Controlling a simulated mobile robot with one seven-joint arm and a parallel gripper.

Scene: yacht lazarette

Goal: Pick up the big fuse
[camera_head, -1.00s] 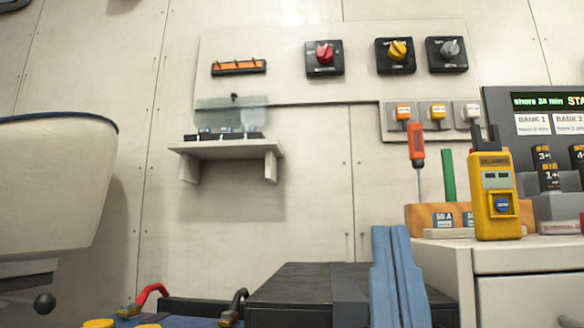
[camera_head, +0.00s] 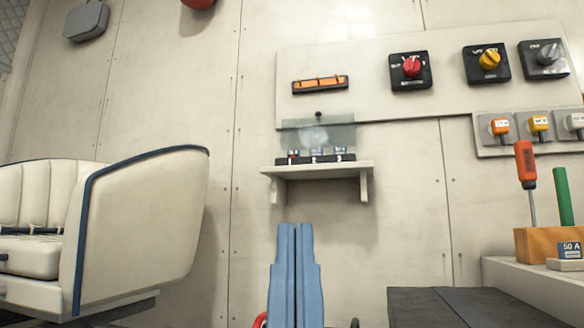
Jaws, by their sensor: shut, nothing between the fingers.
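My gripper (camera_head: 296,236) shows as two blue fingers pressed together, pointing up at the bottom centre, shut and empty. It appears below the small wall shelf (camera_head: 318,172) in the picture. On the shelf is a dark block (camera_head: 318,160) with numbers and small light parts, behind a tilted clear cover. A block labelled "50 A" (camera_head: 570,250) sits at the right edge on the pale counter, partly cut off. I cannot tell which of these, if any, is the big fuse.
A cream seat (camera_head: 140,225) fills the left. A dark box (camera_head: 465,308) is at lower right. A wooden holder (camera_head: 535,246) with an orange screwdriver (camera_head: 525,165) and a green rod (camera_head: 563,197) stands on the counter (camera_head: 520,280). The wall carries switches (camera_head: 411,70).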

